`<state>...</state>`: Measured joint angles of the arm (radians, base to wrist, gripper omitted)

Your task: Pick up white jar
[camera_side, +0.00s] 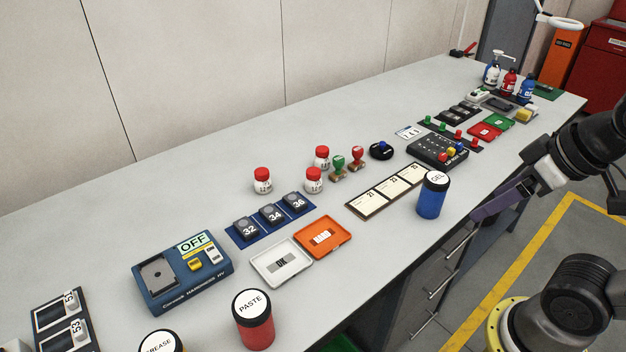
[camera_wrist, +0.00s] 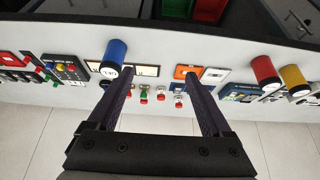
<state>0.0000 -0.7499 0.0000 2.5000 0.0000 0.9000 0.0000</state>
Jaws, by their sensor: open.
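Three white jars with red lids stand upright on the bench in the side view. One is on the left (camera_side: 262,186), one is in the middle (camera_side: 314,187) and one is just behind the middle one (camera_side: 321,164). My gripper (camera_side: 478,214) is at the right, over the bench's front edge, well apart from the jars. In the wrist view my gripper (camera_wrist: 161,80) is open, with nothing between its two purple-dark fingers. Small red-topped things show beyond the fingers there, too small to tell jars from stamps with certainty.
Two stamps (camera_side: 357,160) stand right of the jars. Numbered blocks on a blue tray (camera_side: 237,240), an orange tray (camera_side: 345,233) and a white tray (camera_side: 263,272) lie in front. A blue jar (camera_side: 431,201) and a red jar (camera_side: 255,325) stand near the front edge. The bench behind the jars is clear.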

